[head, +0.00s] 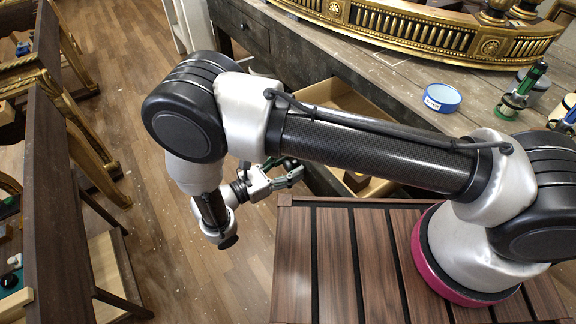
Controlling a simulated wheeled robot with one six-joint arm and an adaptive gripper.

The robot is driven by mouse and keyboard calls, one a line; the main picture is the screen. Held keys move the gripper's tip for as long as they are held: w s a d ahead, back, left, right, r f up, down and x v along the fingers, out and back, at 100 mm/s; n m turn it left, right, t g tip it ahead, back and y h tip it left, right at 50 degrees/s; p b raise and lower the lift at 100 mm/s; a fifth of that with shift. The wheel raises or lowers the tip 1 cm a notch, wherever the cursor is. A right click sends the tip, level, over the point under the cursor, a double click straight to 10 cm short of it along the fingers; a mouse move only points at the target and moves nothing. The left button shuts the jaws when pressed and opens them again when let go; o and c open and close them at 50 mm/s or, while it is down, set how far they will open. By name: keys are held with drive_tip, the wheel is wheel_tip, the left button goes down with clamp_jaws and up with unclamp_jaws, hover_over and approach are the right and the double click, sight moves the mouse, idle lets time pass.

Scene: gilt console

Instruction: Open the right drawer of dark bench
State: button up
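The dark bench (393,92) runs diagonally along the upper right, with a worn grey-brown top. Its left drawer (244,28) is shut and has a small dark knob. Further right, a drawer (337,100) stands pulled out, its pale wooden inside showing above and below my arm. A small brown block (355,181) lies in it. My gripper (294,177) is at the outer end of this drawer, beside its dark front. The handle is hidden, and I cannot tell whether the fingers touch it or how far apart they are.
A gilt console piece (420,30), a blue-and-white round tin (442,97) and green-black instruments (520,88) stand on the bench top. My slatted base is below. Gilt-legged dark furniture (55,190) lines the left; wooden floor (150,180) lies clear between.

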drive_tip(key=v, duration=1.2)
idle(0.4)
